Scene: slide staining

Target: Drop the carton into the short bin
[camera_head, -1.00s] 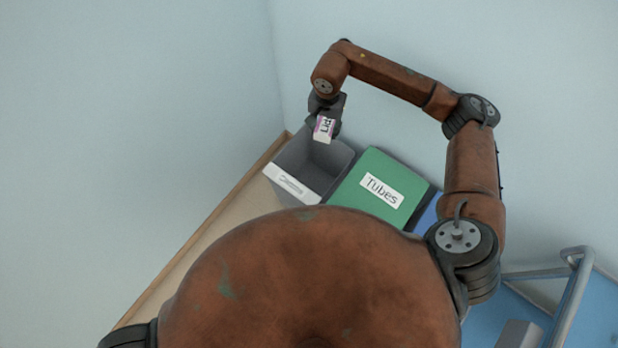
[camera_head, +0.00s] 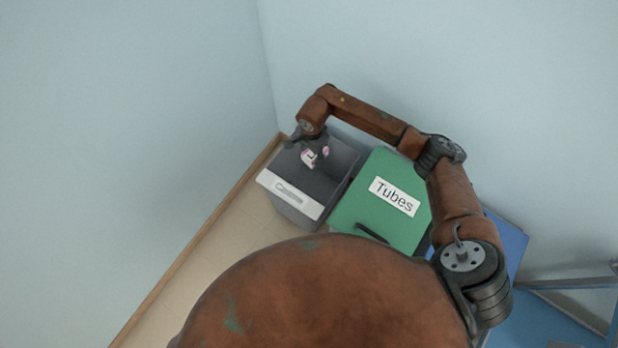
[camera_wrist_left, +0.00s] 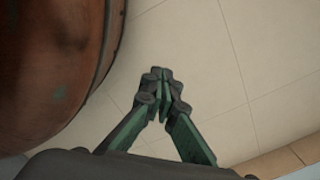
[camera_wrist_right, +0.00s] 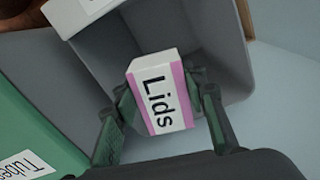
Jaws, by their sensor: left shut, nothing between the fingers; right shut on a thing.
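The carton (camera_wrist_right: 160,92) is a small white box with pink edges and the word "Lids". My right gripper (camera_wrist_right: 165,108) is shut on it, with one finger on each side. In the head view the carton (camera_head: 311,158) is over the open mouth of the short grey bin (camera_head: 297,205), which has a white label on its front. The bin's walls also show around the carton in the right wrist view (camera_wrist_right: 115,60). My right gripper (camera_head: 314,148) points down there. My left gripper (camera_wrist_left: 162,90) is shut and empty above the tiled floor, seen only in its wrist view.
A green bin (camera_head: 360,205) labelled "Tubes" stands right beside the grey bin, with a blue bin (camera_head: 508,240) farther right. Walls meet in a corner behind the grey bin. The tiled floor (camera_head: 225,240) left of it is clear.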

